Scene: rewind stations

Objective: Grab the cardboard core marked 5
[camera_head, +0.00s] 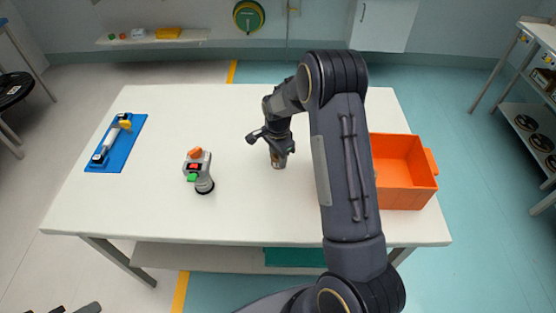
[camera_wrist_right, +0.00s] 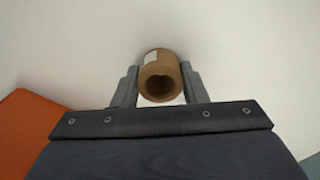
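A brown cardboard core (camera_head: 278,160) stands upright on the white table, partly hidden by my right gripper (camera_head: 270,143). In the right wrist view the core (camera_wrist_right: 161,62) shows its hollow end and a pale label, whose number I cannot read. The right gripper's two fingers (camera_wrist_right: 160,88) are spread, one on each side of the core, with the core near the fingertips. I cannot tell whether they touch it. A dark part of my left gripper (camera_head: 78,308) shows at the bottom left edge, far from the core.
An orange bin (camera_head: 433,172) stands at the table's right, partly behind my right arm. A grey device with coloured buttons (camera_head: 198,170) stands left of the core. A blue base with a roller (camera_head: 131,150) lies at the far left. Bare table (camera_head: 190,115) surrounds them.

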